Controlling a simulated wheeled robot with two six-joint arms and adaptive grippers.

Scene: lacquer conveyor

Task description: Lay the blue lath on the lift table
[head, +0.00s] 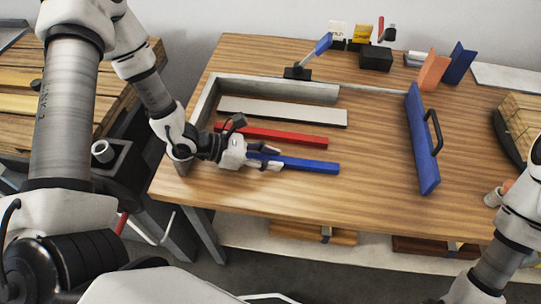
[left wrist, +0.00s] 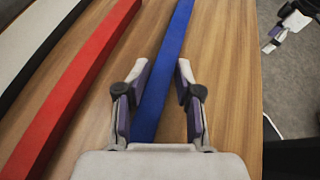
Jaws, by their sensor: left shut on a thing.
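The blue lath (head: 296,163) lies along the wooden table top near its left front, parallel to a red lath (head: 270,136). My left gripper (head: 266,160) is low over the table at the lath's left end. In the left wrist view the blue lath (left wrist: 166,70) runs between the two fingers (left wrist: 160,105), and the gripper is shut on it. The red lath (left wrist: 72,85) lies beside it, apart from the fingers. I cannot pick out the lift table for certain. My right arm enters the head view at the lower right, and its gripper does not show clearly.
A pale flat bar (head: 283,111) lies behind the red lath, inside a grey angled fence (head: 270,88). A blue board with a black handle (head: 420,140) stands at the right. Small blocks and a black box (head: 376,57) stand at the back. The middle table is clear.

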